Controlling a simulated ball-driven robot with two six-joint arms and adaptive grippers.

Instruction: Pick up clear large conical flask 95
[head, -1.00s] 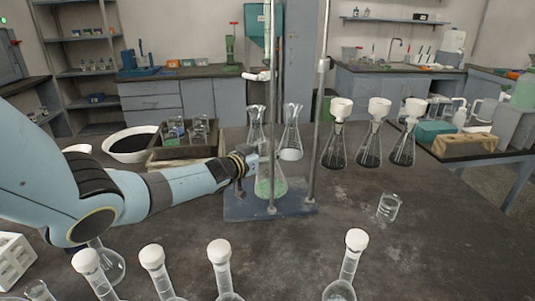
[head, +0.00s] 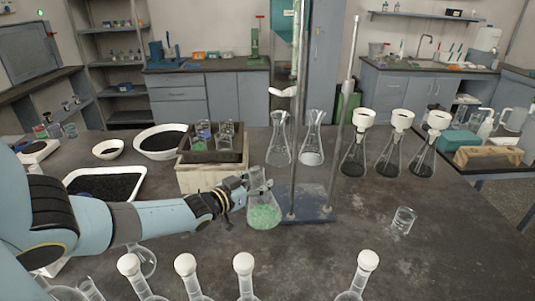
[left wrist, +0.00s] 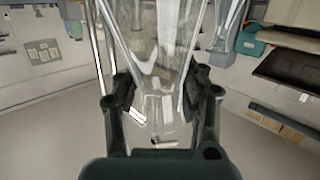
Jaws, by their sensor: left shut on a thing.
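A clear conical flask (head: 264,213) with green granules in its lower part is beside the left edge of the blue-grey stand base (head: 322,207). My left gripper (head: 254,183) reaches in from the left and is shut on the flask's neck. In the left wrist view the clear glass (left wrist: 155,65) shows between the two dark fingers (left wrist: 158,100). The flask looks upright; I cannot tell whether its bottom touches the table. My right gripper is not in view.
Two clear flasks (head: 279,145) stand behind the stand rods (head: 298,110). Several flasks with white funnels (head: 397,145) stand at right. A beaker (head: 403,221) sits right of the base. White-stoppered flasks (head: 243,264) line the front. A crate of glassware (head: 205,178) is behind my arm.

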